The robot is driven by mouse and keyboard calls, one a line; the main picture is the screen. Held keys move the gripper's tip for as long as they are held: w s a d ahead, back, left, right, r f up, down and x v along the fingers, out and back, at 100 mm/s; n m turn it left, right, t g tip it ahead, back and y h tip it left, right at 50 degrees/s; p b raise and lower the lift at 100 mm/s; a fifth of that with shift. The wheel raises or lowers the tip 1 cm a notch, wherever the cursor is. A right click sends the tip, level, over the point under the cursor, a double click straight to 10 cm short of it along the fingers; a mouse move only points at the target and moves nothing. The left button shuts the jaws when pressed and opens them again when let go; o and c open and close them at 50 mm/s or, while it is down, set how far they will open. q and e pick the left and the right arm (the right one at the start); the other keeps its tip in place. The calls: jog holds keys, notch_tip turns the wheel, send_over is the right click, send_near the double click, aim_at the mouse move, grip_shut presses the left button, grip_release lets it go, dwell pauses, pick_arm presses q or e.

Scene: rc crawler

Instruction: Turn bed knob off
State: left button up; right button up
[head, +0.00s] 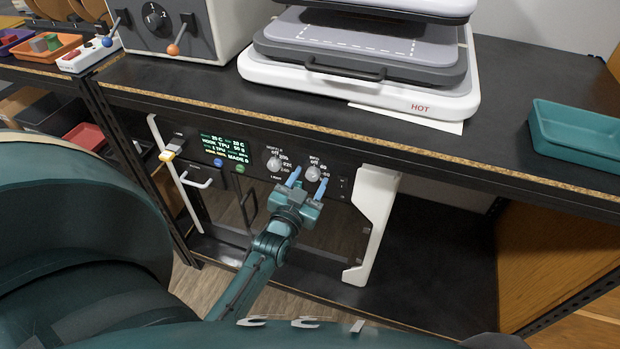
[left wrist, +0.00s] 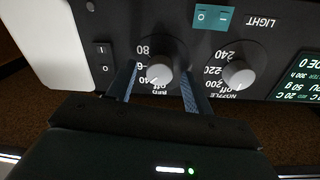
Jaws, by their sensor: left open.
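The bed knob (head: 312,173) is a small grey round knob on the black control panel of the machine under the bench. In the left wrist view, which looks upside down, the bed knob (left wrist: 159,70) shows a pale mark at its lower left, near the "off" lettering; its exact setting is hard to read. My left gripper (head: 308,182) is open, with its blue fingers pointing at the panel. In the left wrist view the fingers (left wrist: 157,88) stand on either side of the bed knob, with visible gaps. My right gripper is not in view.
The nozzle knob (head: 273,163) sits close beside the bed knob, left in the head view. A lit display (head: 224,150) and a white side frame (head: 374,220) flank the knobs. The bench edge (head: 400,178) overhangs the panel. A rocker switch (left wrist: 102,55) is near one finger.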

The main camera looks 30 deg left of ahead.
pick_arm(q)
jog(key=shift+c, duration=0.3)
jog(key=c, duration=0.9)
jog(key=n+p, duration=0.1)
jog(key=n, duration=0.3)
jog(key=shift+r, duration=0.1)
jog(key=n, duration=0.4)
jog(key=shift+n+p, duration=0.4)
jog(key=o, duration=1)
jog(key=shift+c, duration=0.2)
